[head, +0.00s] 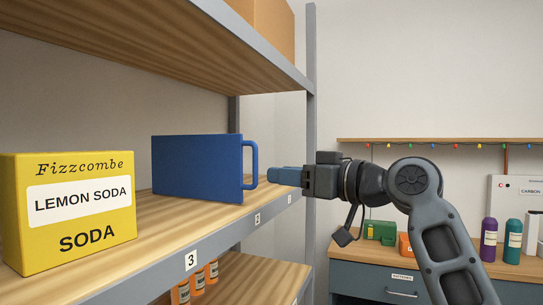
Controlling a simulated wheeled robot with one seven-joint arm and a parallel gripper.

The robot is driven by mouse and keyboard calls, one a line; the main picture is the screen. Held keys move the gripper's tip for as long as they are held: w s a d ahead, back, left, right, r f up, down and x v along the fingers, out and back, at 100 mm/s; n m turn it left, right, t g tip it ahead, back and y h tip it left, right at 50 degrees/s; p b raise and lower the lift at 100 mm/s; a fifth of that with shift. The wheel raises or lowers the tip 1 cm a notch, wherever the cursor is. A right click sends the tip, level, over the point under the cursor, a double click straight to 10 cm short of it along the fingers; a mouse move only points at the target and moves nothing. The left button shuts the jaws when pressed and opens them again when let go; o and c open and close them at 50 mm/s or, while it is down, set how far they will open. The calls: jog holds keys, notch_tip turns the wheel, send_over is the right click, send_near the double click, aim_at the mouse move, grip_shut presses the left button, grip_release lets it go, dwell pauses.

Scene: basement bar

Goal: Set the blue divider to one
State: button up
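The blue divider (198,168) is an upright flat panel on the wooden shelf (165,222), with a loop handle (254,165) on its right edge. Its lower front corner is near the label 2 (257,218) on the shelf's front rail. Label 3 (191,260) is nearer to me, and a small label that looks like 1 (290,198) is farther along. My gripper (271,177) is just right of the handle, its blue fingers pointing left, with a small gap between. The fingers are seen side-on, so their opening does not show.
A yellow lemon soda box (70,212) stands on the shelf left of the divider. A grey shelf post (311,100) rises behind my gripper, and an upper shelf (160,40) hangs above. Orange bottles (197,281) are below. A counter (375,278) with bottles stands right.

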aim_at(255, 156)
jog(key=shift+n+g, duration=0.3)
jog(key=shift+n, duration=0.1)
jog(key=shift+w+a+r+p, duration=0.4)
jog(key=shift+w+a+r, duration=0.15)
jog(key=shift+w+a, duration=0.4)
jog(key=shift+w+a+r+p, duration=0.4)
jog(key=shift+w+a+r, duration=0.2)
jog(key=shift+a, duration=0.6)
jog(key=shift+w+a+r+p, duration=0.4)
jog(key=shift+w+a+r, duration=0.1)
jog(key=shift+w+a, duration=0.45)
jog(key=shift+s+a, duration=0.1)
jog(key=shift+c, duration=0.2)
grip_shut()
